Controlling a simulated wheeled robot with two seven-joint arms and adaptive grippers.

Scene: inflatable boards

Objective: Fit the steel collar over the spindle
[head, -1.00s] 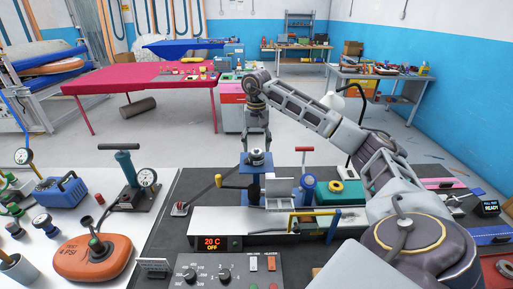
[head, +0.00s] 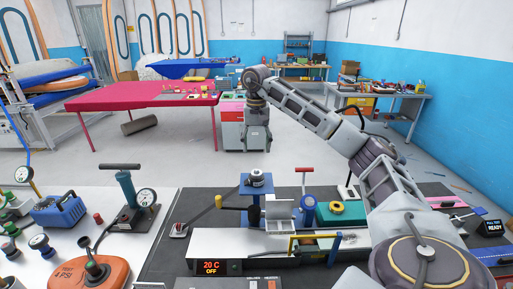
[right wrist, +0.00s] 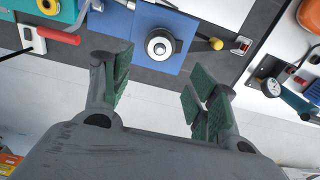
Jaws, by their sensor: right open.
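A round silver piece with a dark centre, which looks like the steel collar (head: 257,177), sits in a black base on a blue stand (head: 256,191). It also shows in the right wrist view (right wrist: 160,45). Whether it is around the spindle I cannot tell; no separate spindle is clear. My right gripper (head: 256,150) hangs above and apart from it. In the right wrist view its green-padded fingers (right wrist: 162,88) are wide apart with nothing between them, and the silver piece shows beyond them. My left gripper is not in view.
A yellow ring (head: 337,208) lies on a green block to the right, near a red-handled lever (head: 304,170). A yellow-knobbed lever (head: 218,201) is left of the stand. A hand pump (head: 127,188) and orange inflatable piece (head: 93,270) occupy the white table.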

